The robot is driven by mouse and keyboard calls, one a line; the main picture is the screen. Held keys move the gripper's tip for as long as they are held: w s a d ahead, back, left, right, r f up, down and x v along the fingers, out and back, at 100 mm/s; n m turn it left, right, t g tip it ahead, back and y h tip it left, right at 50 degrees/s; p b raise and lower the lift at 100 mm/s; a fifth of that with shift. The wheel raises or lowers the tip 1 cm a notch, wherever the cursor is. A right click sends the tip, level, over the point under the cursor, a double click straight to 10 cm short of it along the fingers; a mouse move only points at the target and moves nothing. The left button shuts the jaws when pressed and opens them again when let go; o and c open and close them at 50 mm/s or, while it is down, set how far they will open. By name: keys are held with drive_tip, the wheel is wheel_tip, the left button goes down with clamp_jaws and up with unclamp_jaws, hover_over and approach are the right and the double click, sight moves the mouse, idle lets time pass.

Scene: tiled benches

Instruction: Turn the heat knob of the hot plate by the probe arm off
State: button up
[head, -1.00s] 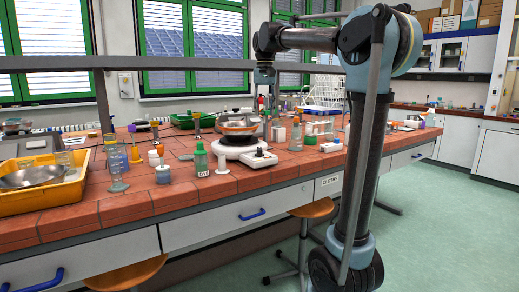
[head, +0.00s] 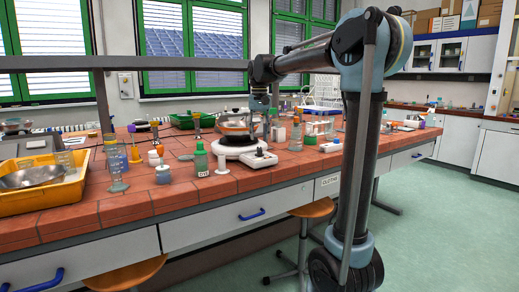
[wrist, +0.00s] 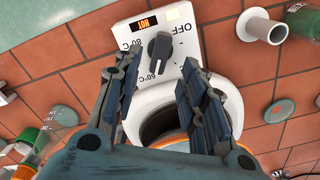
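The hot plate (head: 224,151) is white and round, with a control box (head: 260,160) on its front right side. In the wrist view its dark heat knob (wrist: 158,52) sits on the white panel among the marks OFF, 60°C and 80°C. An orange HOT display (wrist: 146,22) is lit. My gripper (wrist: 159,76) is open and empty, its fingers on either side below the knob, apart from it.
A green DYE bottle (head: 200,160) and a white stand-like piece (head: 222,166) are close on the left. Glassware and racks (head: 318,130) crowd the right. A yellow tray (head: 70,190) lies far left.

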sight(259, 148)
drive_tip(key=shift+f, duration=3.05)
drive_tip(key=shift+c, duration=0.5)
clamp_jaws()
